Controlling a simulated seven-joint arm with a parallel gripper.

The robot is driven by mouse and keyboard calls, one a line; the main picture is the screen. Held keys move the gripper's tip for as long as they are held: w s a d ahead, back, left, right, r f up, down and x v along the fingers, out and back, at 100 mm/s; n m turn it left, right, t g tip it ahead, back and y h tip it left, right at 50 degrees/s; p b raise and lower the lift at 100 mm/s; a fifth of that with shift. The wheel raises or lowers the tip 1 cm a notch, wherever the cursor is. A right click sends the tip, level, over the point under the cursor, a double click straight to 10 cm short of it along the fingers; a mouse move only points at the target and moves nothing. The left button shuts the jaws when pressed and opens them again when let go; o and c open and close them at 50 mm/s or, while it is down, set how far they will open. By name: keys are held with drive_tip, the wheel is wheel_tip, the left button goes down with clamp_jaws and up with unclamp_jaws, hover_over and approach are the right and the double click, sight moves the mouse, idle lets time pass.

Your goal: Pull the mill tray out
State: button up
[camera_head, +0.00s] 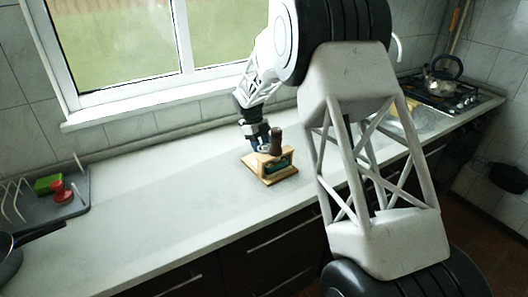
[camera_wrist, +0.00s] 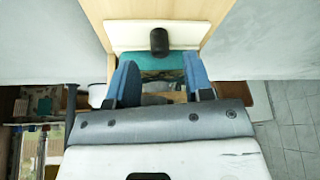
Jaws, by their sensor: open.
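The mill (camera_head: 267,179) stands on the counter, with a light wooden base, a dark green part and a brown upright piece on top. In the wrist view, a cream panel (camera_wrist: 125,34) with a dark knob (camera_wrist: 158,40) lies between light wooden edges, with a teal strip below it. The panel may be the tray front; I cannot be sure. My gripper (camera_wrist: 160,65) is open, its two blue fingers spread to either side of the knob's line, with nothing seen held. In the head view my gripper (camera_head: 260,146) is at the mill's far left side, partly hidden.
The pale counter (camera_head: 150,205) is clear left of the mill. A grey dish rack (camera_head: 75,211) with red and green items stands at far left, beside a dark pan (camera_head: 35,237). The window wall is behind; a stove with a kettle (camera_head: 443,77) is at right.

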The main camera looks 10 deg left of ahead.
drive_tip(key=shift+x, duration=1.5)
drive_tip(key=shift+c, duration=0.2)
clamp_jaws()
